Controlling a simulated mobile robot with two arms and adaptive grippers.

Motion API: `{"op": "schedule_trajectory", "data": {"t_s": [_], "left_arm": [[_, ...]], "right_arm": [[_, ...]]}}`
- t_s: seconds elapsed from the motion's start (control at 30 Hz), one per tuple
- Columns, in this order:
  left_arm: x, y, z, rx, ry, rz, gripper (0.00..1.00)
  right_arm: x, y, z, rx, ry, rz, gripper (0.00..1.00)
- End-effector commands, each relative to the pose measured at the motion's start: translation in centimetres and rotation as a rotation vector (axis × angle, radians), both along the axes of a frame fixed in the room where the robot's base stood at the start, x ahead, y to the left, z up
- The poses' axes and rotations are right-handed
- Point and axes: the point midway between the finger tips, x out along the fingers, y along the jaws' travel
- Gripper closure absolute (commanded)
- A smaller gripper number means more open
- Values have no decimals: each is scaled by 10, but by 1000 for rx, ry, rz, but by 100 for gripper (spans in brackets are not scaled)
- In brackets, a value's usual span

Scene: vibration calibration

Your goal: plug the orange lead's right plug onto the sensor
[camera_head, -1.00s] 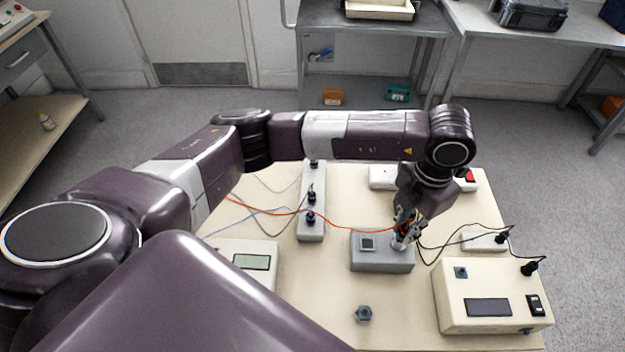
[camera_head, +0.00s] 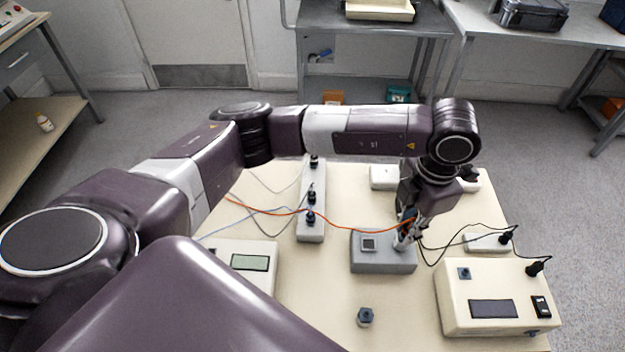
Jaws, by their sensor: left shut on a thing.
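The orange lead (camera_head: 340,223) runs from the left of the table, past the pale socket strip, to my left gripper (camera_head: 404,242). My left gripper is shut on the lead's right end; the plug itself is mostly hidden by the fingers. The fingers point down over the right part of a grey box (camera_head: 365,262) with a small square panel on top. I cannot tell whether the plug touches anything there. A small blue-grey hexagonal piece (camera_head: 365,317) stands alone near the table's front; I cannot tell which part is the sensor. My right gripper is out of view.
A socket strip (camera_head: 312,232) with black plugs stands left of the grey box. A cream instrument (camera_head: 492,270) is at the right, another box with a display (camera_head: 250,262) at the left. Black, blue and grey leads cross the table (camera_head: 310,290). The table front is mostly clear.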

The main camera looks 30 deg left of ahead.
Motion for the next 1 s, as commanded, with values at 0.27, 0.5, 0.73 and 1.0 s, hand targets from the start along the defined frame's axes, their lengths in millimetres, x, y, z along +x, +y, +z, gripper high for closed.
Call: {"op": "schedule_trajectory", "data": {"t_s": [0.27,0.5,0.73,1.0], "left_arm": [[0,1,0,2,0,0,100],[0,1,-1,2,0,-41,100],[0,1,-1,2,0,-92,100],[1,1,-1,2,0,-152,100]], "right_arm": [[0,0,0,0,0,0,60],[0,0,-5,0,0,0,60],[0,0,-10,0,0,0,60],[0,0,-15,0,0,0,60]]}}
